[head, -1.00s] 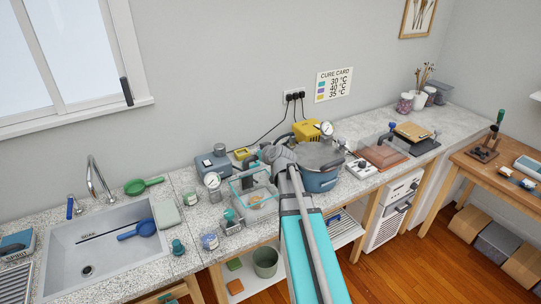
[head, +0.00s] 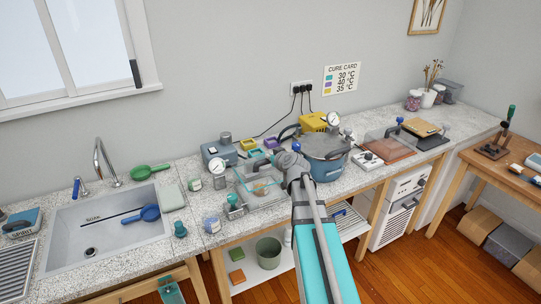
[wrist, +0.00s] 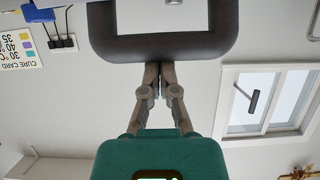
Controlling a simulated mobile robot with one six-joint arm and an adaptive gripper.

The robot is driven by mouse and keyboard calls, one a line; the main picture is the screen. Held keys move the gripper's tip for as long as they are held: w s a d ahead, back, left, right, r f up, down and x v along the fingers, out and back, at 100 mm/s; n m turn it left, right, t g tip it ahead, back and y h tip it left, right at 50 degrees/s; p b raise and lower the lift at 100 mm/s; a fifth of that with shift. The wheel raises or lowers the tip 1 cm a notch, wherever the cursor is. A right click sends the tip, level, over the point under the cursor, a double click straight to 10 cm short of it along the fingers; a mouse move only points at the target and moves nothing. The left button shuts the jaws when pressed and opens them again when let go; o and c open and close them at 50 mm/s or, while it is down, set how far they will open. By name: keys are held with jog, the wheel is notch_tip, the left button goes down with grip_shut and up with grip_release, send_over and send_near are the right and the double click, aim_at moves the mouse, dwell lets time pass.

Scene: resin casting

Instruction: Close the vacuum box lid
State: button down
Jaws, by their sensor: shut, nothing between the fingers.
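The vacuum box (head: 246,197) is a clear, teal-edged box on the counter between the sink and the blue pot. A clear panel, apparently its lid, stands tilted above it; its exact angle is hard to tell. My wrist is at the box's right side in the head view, hiding that side and most of my gripper. In the wrist view my gripper (wrist: 158,72) is shut and empty.
The blue pressure pot (head: 326,170) with its gauge stands close right of my wrist. The sink (head: 105,235) is further left. Wall plugs (head: 301,88) hang behind.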

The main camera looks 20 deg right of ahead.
jog(key=s+f+b, duration=0.3)
jog(key=f+b, duration=0.2)
jog(key=f, duration=0.1)
jog(key=shift+f+b, duration=0.3)
jog(key=shift+s+d+r, duration=0.1)
jog(key=shift+r, duration=0.1)
jog(key=s+f+b, duration=0.1)
jog(key=s, duration=0.8)
jog(key=shift+s+d+f, duration=0.15)
jog(key=shift+d+f, duration=0.15)
jog(key=shift+f, duration=0.05)
dwell(0.4)
jog(key=shift+a, duration=0.1)
dwell(0.4)
